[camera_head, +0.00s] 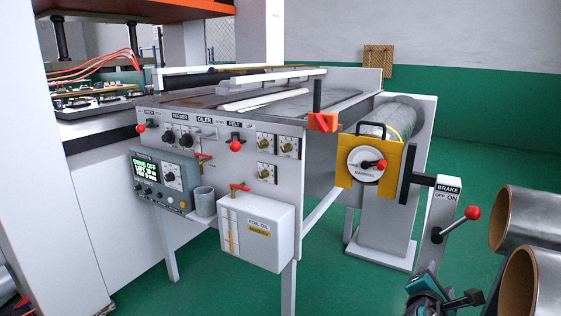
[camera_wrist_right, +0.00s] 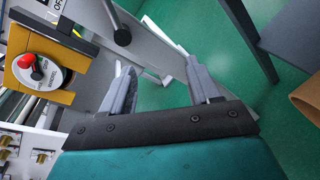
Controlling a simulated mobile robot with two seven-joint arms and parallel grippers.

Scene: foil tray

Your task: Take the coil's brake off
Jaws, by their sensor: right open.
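The brake lever has a red ball (camera_head: 472,213) and slants up to the right from its pivot on a grey post. The brake sign (camera_head: 447,190) above reads OFF at left and ON at right; the ball is on the ON side. The coil (camera_head: 401,118) sits behind a yellow plate (camera_head: 398,160) with a round dial and red knob. My right gripper (camera_head: 445,298) is low in the head view, below the lever and apart from it. In the right wrist view its jaws (camera_wrist_right: 160,76) are open and empty; the yellow plate (camera_wrist_right: 68,95) shows at left. My left gripper is not in view.
Metal rolls with brown cores (camera_head: 520,280) stand close at the right. The feeder panel (camera_head: 220,150), with knobs and a display, and a white oil box (camera_head: 257,233) are at left. Green floor lies open between the panel and the coil stand (camera_head: 385,225).

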